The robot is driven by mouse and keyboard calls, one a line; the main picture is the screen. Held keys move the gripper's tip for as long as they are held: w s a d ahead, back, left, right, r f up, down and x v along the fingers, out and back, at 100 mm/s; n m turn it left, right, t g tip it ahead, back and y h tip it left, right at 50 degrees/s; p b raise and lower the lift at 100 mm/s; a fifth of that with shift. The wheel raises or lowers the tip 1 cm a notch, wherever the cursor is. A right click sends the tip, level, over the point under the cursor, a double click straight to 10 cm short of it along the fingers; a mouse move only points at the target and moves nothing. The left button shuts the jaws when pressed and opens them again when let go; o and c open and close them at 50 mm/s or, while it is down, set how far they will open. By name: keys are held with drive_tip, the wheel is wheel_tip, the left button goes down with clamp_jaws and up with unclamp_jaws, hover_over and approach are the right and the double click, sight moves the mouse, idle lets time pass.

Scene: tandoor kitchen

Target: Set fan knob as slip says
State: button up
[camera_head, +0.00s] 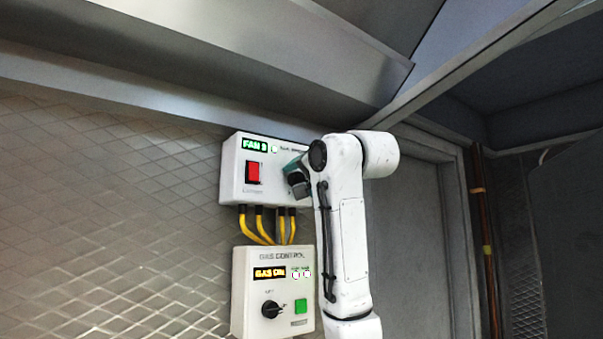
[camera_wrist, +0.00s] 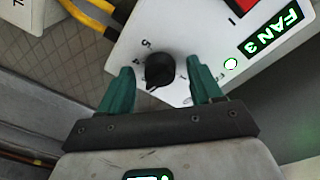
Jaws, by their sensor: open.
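The fan control box (camera_head: 232,172) is a white box on the wall, and its green display reads FAN 3 in the wrist view (camera_wrist: 275,33). The black fan knob (camera_wrist: 159,72) shows in the wrist view on the box's face, with printed numbers around it. My gripper (camera_wrist: 160,66) is open, with one teal finger on each side of the knob; whether they touch it I cannot tell. In the head view my gripper (camera_head: 296,168) is at the right part of the box and hides the knob. No slip is visible.
A red rocker switch (camera_head: 254,172) is on the fan box's left part. Yellow cables (camera_head: 262,226) run down to a gas control box (camera_head: 245,290) with its own black knob (camera_head: 271,309) and green button (camera_head: 300,306). A metal hood (camera_head: 200,75) hangs above.

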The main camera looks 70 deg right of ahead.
drive_tip(key=shift+w+d, duration=0.1)
drive_tip(key=shift+w, duration=0.1)
drive_tip(key=c, duration=1)
drive_tip(key=shift+n, duration=0.4)
drive_tip(key=n+b, duration=0.1)
drive_tip(key=n, duration=0.3)
drive_tip(key=shift+f+n, duration=0.1)
drive_tip(key=shift+n, duration=0.2)
drive_tip(key=shift+s+n+t+b, duration=0.1)
drive_tip(key=shift+n+t+b, duration=0.4)
drive_tip(key=shift+n, duration=1.8)
drive_tip(key=shift+c, duration=0.2)
